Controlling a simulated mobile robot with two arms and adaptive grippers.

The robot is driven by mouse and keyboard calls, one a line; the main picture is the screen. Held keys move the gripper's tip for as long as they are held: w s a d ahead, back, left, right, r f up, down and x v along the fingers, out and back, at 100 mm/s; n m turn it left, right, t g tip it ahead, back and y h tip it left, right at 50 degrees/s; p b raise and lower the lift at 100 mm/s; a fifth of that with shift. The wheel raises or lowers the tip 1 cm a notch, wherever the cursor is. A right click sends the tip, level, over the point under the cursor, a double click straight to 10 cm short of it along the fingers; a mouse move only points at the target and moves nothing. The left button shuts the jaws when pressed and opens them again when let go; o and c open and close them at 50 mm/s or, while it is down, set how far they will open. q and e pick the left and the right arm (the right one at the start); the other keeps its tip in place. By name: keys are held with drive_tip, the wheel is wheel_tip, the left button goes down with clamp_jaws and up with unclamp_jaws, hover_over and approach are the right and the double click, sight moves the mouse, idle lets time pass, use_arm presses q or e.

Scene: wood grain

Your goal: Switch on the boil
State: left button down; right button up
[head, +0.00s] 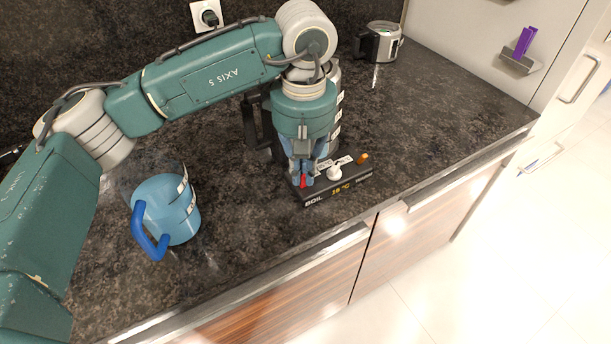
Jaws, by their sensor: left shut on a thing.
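The boiler's black control base (340,191) stands on the dark counter and carries the label BOIL and a lit display reading about 28 °C. A red switch (304,181) is at its left end, by the BOIL label. A white knob (334,173) and an orange knob (362,158) are farther right. My left gripper (302,178) points down over the left end of the base, with its fingertips closed at the red switch. My left forearm hides much of the boiler body behind it. My right gripper is not in view.
A blue jug (168,208) with a dark blue handle stands on the counter (440,110) at the left. A metal cup (384,42) stands at the back. A wall socket (207,15) is at the back, and a purple item (524,41) sits in a holder at the right.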

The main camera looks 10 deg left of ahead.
sight(304, 176)
use_arm(q)
drive_tip(key=shift+w, duration=0.1)
drive_tip(key=c, duration=1.8)
unclamp_jaws()
wheel_tip(304, 176, up, 12)
drive_tip(key=shift+d, duration=0.1)
